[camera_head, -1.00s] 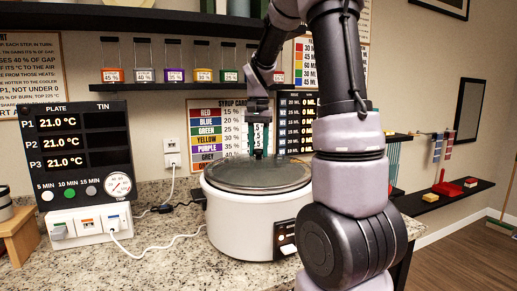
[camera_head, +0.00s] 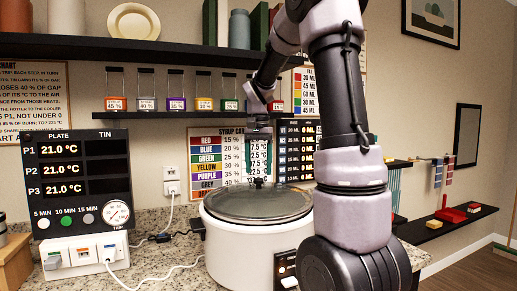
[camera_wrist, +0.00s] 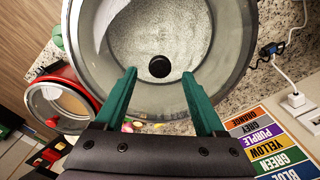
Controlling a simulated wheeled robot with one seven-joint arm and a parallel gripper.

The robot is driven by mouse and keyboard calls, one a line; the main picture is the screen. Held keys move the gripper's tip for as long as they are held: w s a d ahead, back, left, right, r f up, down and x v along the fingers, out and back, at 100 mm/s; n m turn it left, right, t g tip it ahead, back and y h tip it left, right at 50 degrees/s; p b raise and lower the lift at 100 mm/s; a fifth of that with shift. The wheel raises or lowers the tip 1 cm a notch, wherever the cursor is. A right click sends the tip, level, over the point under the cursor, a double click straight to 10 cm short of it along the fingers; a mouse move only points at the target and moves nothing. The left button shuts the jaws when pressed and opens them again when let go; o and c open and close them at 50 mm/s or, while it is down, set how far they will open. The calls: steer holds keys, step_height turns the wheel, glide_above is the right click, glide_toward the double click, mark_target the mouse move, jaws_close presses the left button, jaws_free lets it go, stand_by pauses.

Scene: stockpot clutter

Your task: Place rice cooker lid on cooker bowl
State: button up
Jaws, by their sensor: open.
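The glass lid (camera_head: 225,205) with a metal rim and black knob (camera_head: 258,183) lies on the white cooker bowl (camera_head: 237,250). It looks level and seated. In the wrist view the lid (camera_wrist: 100,50) fills the upper middle, with its knob (camera_wrist: 159,67) at the centre. My gripper (camera_head: 258,172) is over the lid, pointing down, with its green fingers apart. In the wrist view the gripper (camera_wrist: 158,74) has one finger on each side of the knob, with clear gaps and nothing held. The exact height of the fingertips above the knob is hard to tell.
A plate-and-tin display panel (camera_head: 80,180) with plugged-in cables stands left of the cooker. A shelf with several small jars (camera_head: 176,90) hangs behind. In the wrist view a red-rimmed round container (camera_wrist: 60,100) is at the left. Counter between panel and cooker holds only cables.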

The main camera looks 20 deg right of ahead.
mark_target(259, 179)
step_height(259, 179, up, 8)
steer(key=s+a+f+n+t+y, duration=0.1)
steer(key=s+a+n+t, duration=0.1)
steer(key=s, duration=0.8)
steer(key=s+a+f+n+t+y, duration=0.1)
steer(key=s+a+n+t, duration=0.1)
steer(key=s+a+t, duration=0.3)
steer(key=shift+s+a, duration=0.35)
steer(key=shift+s, duration=2.05)
